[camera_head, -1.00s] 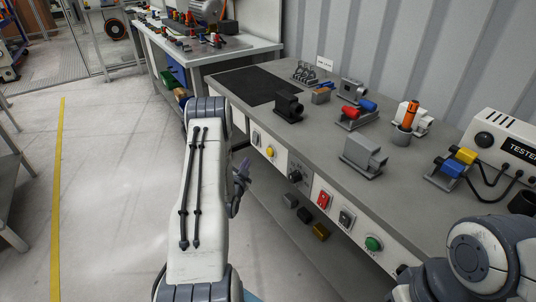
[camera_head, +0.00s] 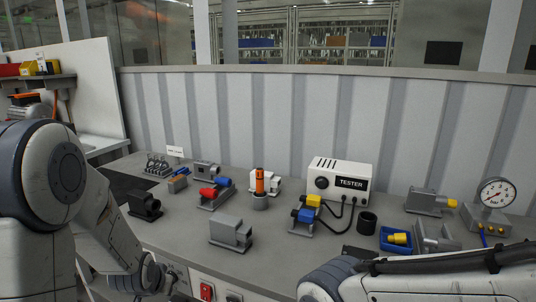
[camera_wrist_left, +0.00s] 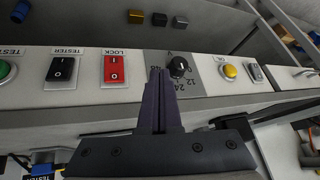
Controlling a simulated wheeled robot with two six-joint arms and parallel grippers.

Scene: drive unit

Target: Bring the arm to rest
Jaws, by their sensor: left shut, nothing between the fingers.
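My left gripper (camera_wrist_left: 159,72) is shut and empty in the left wrist view, its dark fingers pressed together. The fingertips appear just beside the black rotary knob (camera_wrist_left: 179,67) on the bench's front panel; I cannot tell whether they touch it. In the head view my left arm (camera_head: 105,235) comes in from the left and reaches down to the bench's front edge, where the gripper is mostly hidden. My right arm (camera_head: 440,280) lies across the lower right corner. Its gripper is out of view.
The front panel carries a red LOCK switch (camera_wrist_left: 115,67), a black TESTER switch (camera_wrist_left: 63,70) and a yellow button (camera_wrist_left: 230,71). On the grey bench stand a tester box (camera_head: 342,180), a pressure gauge (camera_head: 495,193), a grey block (camera_head: 230,232) and several connectors.

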